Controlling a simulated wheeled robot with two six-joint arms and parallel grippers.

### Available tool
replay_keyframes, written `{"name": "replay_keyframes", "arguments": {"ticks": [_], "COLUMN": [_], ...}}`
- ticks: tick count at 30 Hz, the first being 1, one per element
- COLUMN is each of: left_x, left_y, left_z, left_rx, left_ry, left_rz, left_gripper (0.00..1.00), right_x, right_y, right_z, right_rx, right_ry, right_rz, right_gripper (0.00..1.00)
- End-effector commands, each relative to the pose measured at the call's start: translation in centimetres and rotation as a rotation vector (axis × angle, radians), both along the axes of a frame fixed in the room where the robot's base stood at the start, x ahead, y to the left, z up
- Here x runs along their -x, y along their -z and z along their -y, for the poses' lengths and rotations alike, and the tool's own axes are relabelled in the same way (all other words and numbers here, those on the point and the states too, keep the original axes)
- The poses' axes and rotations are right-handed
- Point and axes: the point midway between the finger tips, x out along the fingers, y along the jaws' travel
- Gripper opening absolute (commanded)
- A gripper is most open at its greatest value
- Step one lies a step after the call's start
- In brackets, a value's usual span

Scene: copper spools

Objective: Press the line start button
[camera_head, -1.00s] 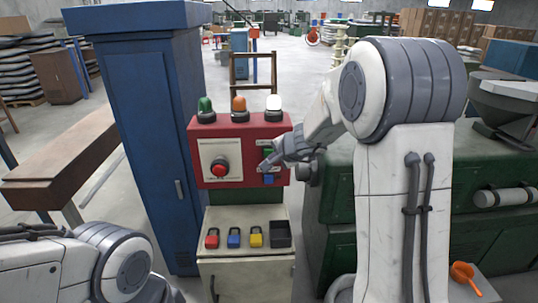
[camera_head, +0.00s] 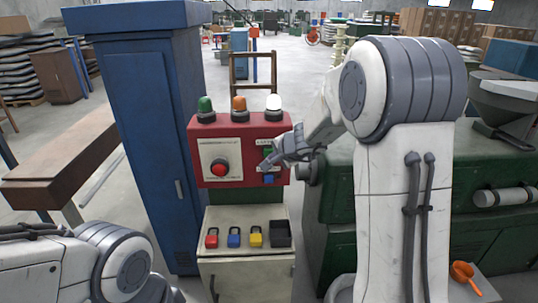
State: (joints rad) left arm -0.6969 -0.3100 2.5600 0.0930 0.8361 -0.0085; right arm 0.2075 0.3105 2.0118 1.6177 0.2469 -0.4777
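A red control panel (camera_head: 243,130) stands in the middle. Its left plate carries a large red round button (camera_head: 220,168). A green button (camera_head: 268,152) and a blue button (camera_head: 268,180) show on its right side, with small labels too small to read. My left gripper is not in view; only my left arm shows at bottom left.
Green, orange and white lamps (camera_head: 239,108) top the panel. Red, blue and yellow padlocks (camera_head: 234,237) and a black tray (camera_head: 280,234) sit on the cabinet below. A tall blue cabinet (camera_head: 150,130) stands close left. Green machinery (camera_head: 335,200) stands close right.

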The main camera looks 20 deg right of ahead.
Motion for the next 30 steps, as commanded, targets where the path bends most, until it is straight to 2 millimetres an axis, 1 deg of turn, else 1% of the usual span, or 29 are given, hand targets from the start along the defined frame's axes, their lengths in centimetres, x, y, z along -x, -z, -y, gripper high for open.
{"name": "replay_keyframes", "arguments": {"ticks": [20,30], "left_x": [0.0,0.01], "left_y": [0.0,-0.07], "left_z": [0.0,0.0], "left_rx": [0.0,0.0], "left_ry": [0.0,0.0], "left_rz": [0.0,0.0], "left_gripper": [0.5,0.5], "right_x": [-0.01,-0.83], "right_y": [0.0,-0.03], "right_z": [0.01,0.25], "right_rx": [0.0,0.0], "right_ry": [0.0,0.0], "right_rz": [0.0,0.0], "right_gripper": [0.0,0.0]}}
